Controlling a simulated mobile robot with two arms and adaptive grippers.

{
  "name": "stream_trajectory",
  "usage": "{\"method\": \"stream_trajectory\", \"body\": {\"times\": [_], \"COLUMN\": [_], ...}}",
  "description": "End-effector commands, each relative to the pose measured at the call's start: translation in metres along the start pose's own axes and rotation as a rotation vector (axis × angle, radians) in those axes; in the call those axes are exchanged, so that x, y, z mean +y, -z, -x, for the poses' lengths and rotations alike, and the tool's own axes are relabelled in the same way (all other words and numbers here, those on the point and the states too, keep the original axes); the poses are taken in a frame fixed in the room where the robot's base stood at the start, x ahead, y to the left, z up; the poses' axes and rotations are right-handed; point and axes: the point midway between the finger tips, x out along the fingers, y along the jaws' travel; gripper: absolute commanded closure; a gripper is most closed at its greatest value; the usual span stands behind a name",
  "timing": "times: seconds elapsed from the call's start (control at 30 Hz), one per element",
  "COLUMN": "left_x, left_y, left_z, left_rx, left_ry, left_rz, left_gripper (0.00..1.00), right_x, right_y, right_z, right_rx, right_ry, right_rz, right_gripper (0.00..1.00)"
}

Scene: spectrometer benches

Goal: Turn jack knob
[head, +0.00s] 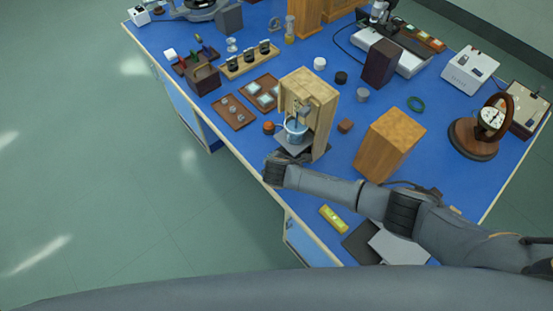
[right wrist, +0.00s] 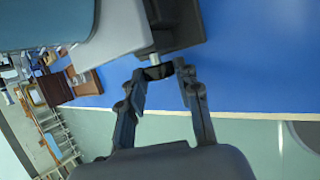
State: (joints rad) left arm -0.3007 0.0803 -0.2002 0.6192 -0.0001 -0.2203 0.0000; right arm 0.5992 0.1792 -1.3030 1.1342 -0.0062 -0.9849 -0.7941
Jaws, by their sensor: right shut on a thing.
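The lab jack has a grey top plate (head: 296,144) and stands in front of a wooden stand (head: 324,111). A blue-and-white cup (head: 297,129) sits on the plate. In the right wrist view, the jack's dark knob (right wrist: 157,72) sits on a short metal shaft. My right gripper (right wrist: 160,75) is shut on this knob, with one finger on each side. In the head view my right arm reaches in from the right, and its wrist hides the knob. My left gripper is in neither view.
A wooden block (head: 388,146) stands right of the stand, above my forearm. A small orange-brown pot (head: 269,127) and a brown tray (head: 234,112) lie to the left. A yellow level (head: 333,218) lies near the bench's front edge.

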Motion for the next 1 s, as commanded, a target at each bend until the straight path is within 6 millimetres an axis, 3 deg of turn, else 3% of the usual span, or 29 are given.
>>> {"method": "stream_trajectory", "body": {"times": [0.7,0.73,0.8,0.83,1.0], "left_x": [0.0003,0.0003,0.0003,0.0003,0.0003], "left_y": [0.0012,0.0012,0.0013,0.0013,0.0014], "left_z": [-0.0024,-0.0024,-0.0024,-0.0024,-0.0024], "left_rx": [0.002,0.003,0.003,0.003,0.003], "left_ry": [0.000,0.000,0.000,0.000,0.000], "left_rz": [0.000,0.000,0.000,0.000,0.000], "left_gripper": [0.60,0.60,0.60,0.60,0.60], "right_x": [-0.0017,-0.0017,-0.0017,-0.0017,-0.0016], "right_y": [0.0001,0.0001,0.0001,0.0001,0.0001], "right_z": [-0.0002,-0.0002,-0.0002,-0.0002,-0.0003], "right_rx": [-0.001,-0.001,-0.001,-0.001,-0.001], "right_ry": [-0.083,-0.083,-0.082,-0.082,-0.082], "right_rz": [-0.035,-0.035,-0.035,-0.035,-0.035], "right_gripper": [0.99,0.63,0.49,0.44,0.44]}}
